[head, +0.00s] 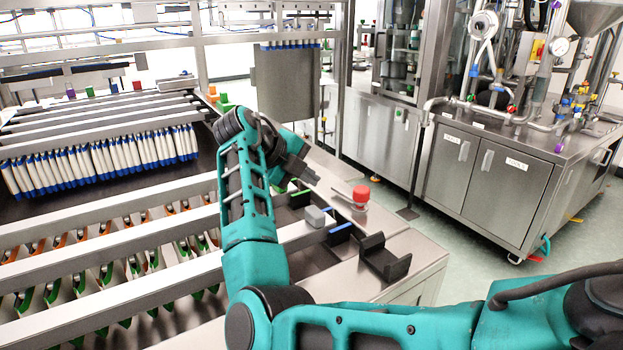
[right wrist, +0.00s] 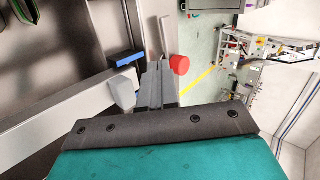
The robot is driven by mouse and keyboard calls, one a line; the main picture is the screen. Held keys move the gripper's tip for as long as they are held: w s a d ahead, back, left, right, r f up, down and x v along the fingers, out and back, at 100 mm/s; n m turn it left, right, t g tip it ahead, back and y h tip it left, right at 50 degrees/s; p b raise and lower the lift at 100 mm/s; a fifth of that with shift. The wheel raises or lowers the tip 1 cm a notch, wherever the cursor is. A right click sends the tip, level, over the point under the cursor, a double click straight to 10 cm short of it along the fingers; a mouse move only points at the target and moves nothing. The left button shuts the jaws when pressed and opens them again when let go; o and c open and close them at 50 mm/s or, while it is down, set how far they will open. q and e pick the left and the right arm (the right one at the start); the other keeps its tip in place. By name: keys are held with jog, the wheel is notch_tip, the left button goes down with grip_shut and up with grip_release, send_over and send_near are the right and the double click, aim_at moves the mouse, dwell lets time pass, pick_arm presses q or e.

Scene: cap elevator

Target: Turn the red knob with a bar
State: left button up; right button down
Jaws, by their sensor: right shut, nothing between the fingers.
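The red knob (head: 361,196) stands on the metal ledge at the right side of the machine in the head view, on a pale base. In the right wrist view the red knob (right wrist: 180,65) shows just right of the fingertips, with a thin grey bar beside it. My right gripper (head: 308,176) is shut and empty, up and left of the knob in the head view. Its fingers also show in the right wrist view (right wrist: 159,72), pointing toward the knob's side. They look apart from it, though the depth gap is hard to tell. My left gripper is not in view.
A grey block (head: 315,216), a blue-topped black piece (head: 340,234) and a black bracket (head: 384,257) are near the knob. Long metal rails (head: 120,240) fill the left. A steel cabinet (head: 490,180) stands across the open floor.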

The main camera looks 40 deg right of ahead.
aim_at(342, 191)
jog(key=x, duration=0.9)
jog(key=shift+p, duration=0.35)
jog(key=shift+w+d+f+b, duration=0.15)
jog(key=shift+d+b, duration=0.45)
jog(key=shift+b, duration=0.9)
jog(key=shift+r, duration=0.2)
jog(key=shift+d+r, duration=0.1)
